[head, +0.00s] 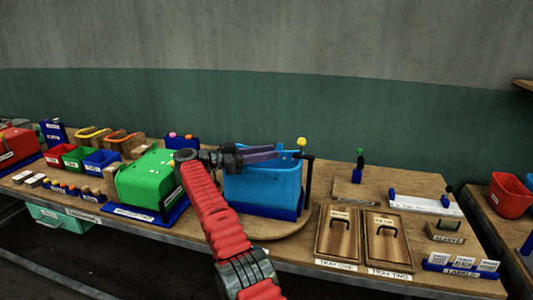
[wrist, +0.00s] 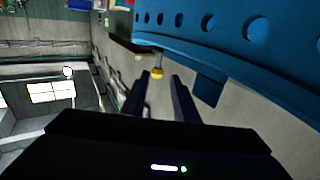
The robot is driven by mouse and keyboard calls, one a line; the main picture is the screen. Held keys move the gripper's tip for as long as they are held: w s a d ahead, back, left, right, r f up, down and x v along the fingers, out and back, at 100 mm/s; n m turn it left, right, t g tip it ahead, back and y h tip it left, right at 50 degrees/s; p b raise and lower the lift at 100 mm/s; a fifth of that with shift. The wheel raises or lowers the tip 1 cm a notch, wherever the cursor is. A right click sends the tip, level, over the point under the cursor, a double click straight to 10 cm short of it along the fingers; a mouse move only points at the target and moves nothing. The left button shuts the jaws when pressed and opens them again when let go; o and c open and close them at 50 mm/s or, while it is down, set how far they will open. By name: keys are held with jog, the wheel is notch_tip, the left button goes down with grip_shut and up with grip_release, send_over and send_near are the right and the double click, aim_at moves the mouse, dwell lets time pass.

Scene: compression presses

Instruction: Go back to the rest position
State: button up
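My gripper (head: 276,152) is in front of the upper part of the blue press (head: 262,186) in the head view, its fingers pointing right. In the wrist view my gripper (wrist: 161,76) has its two dark fingers apart, with nothing held between them. A small yellow knob (wrist: 157,73) shows in the gap, beyond the fingertips; it looks apart from them. In the head view the yellow knob (head: 302,141) stands at the press's upper right, right of the fingertips. The press's blue rim with round holes (wrist: 208,22) is close in the wrist view.
A green press (head: 147,178) stands left of my arm. Two wooden trays (head: 338,233) lie right of the blue press. A label rack (head: 461,266) sits at the front right. Small red, green and blue bins (head: 101,160) stand at left. The air above the table is clear.

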jog(key=w+d+r+n+t, duration=0.1)
jog(key=w+r+t, duration=0.15)
jog(key=r, duration=0.55)
jog(key=w+d+r+n+t+y, duration=0.1)
jog(key=w+r+n+t, duration=0.1)
jog(key=r+t, duration=0.35)
jog(key=w+d+r+n+t, duration=0.1)
jog(key=w+r+t, duration=0.15)
jog(key=r, duration=0.65)
jog(key=s+a+r+n+t+y, duration=0.2)
jog(key=s+r+n+t+y, duration=0.2)
jog(key=r+n+t+y, duration=0.5)
jog(key=s+d+f+g+y, duration=0.2)
jog(key=s+f+g, duration=0.4)
jog(key=s+f, duration=0.6)
jog(key=s+d+f+n+g+y, duration=0.1)
jog(key=s+d+f+g+y, duration=0.2)
jog(key=s+f, duration=1)
jog(key=s+d+f+n+g+y, duration=0.1)
jog(key=s+d+f+g, duration=0.5)
jog(key=s, duration=2.1)
notch_tip(320, 180, down, 7)
jog(key=g+y, duration=0.1)
jog(key=g, duration=0.2)
jog(key=shift+s+f, duration=0.15)
jog(key=shift+f, duration=0.05)
